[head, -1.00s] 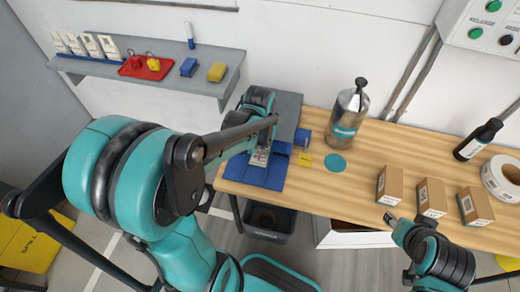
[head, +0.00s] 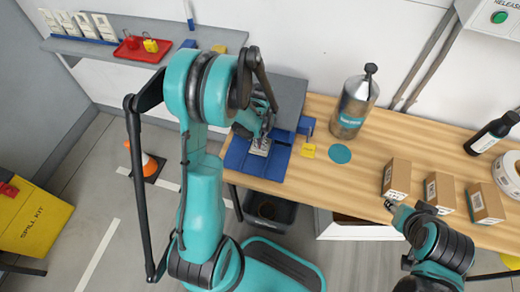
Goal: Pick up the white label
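A small whitish piece with dark marks, which looks like the white label (head: 261,146), shows over the blue mat (head: 237,158) on the left part of the table. My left gripper (head: 259,143) points down right at this piece; its fingers are small and partly hidden by my arm, so I cannot tell if they are closed on it. My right gripper (head: 391,206) is low at the table's front edge, just in front of the left cardboard box (head: 398,174). Its fingers are too small to read.
A yellow label (head: 308,151), a teal disc (head: 340,153) and a metal bottle (head: 353,104) stand right of the mat. More boxes, a black bottle (head: 490,134) and a white roll (head: 511,172) are at the right. A grey shelf (head: 105,48) is at back left.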

